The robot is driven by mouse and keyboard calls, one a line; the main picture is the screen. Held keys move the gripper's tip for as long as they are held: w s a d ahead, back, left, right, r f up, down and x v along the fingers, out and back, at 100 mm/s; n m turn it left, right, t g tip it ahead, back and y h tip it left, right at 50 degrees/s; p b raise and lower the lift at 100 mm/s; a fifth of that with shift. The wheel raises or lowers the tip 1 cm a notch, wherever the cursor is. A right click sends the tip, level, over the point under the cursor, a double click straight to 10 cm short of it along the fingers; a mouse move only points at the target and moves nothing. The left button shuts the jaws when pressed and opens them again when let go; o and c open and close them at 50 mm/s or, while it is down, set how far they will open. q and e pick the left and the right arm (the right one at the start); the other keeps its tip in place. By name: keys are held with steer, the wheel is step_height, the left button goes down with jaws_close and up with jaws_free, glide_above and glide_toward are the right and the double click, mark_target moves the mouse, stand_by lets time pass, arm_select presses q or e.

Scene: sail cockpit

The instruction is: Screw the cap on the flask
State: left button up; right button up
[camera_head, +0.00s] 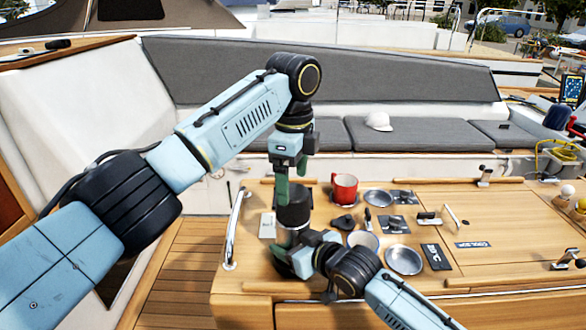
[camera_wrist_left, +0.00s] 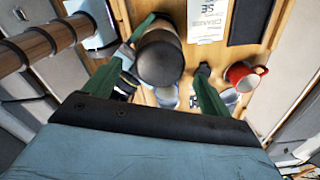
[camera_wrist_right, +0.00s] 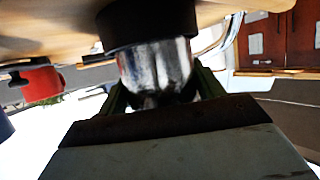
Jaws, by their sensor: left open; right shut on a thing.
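The flask (camera_head: 291,236) stands upright at the left part of the wooden table, with a shiny steel body. A black cap (camera_head: 292,198) sits at its top; whether it is threaded on cannot be told. My left gripper (camera_head: 291,182) points down just above the cap, open. In the left wrist view the round dark cap top (camera_wrist_left: 160,62) lies between its green fingers, with no clear contact. My right gripper (camera_head: 306,248) is shut on the flask from the side. The right wrist view shows the steel body (camera_wrist_right: 155,68) between its fingers, which it partly hides.
A red mug (camera_head: 344,188) stands just right of the flask. A metal rail (camera_head: 236,232) rises at the table's left edge. Grey cushions (camera_head: 400,137) line the bench behind.

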mark_target(293, 194)
arm_select(q)
steer(key=n, duration=0.5)
steer(key=shift+r+n, duration=0.3)
steer(key=shift+n, duration=0.1)
steer(key=n, duration=0.3)
steer(key=shift+r+n, duration=0.15)
steer(key=shift+n, duration=0.15)
steer(key=n, duration=0.3)
steer(key=shift+r, duration=0.15)
steer(key=n, duration=0.5)
steer(key=shift+r, duration=0.25)
steer(key=shift+f, duration=0.15)
steer(key=shift+f, duration=3.9)
steer(key=shift+c, duration=0.4)
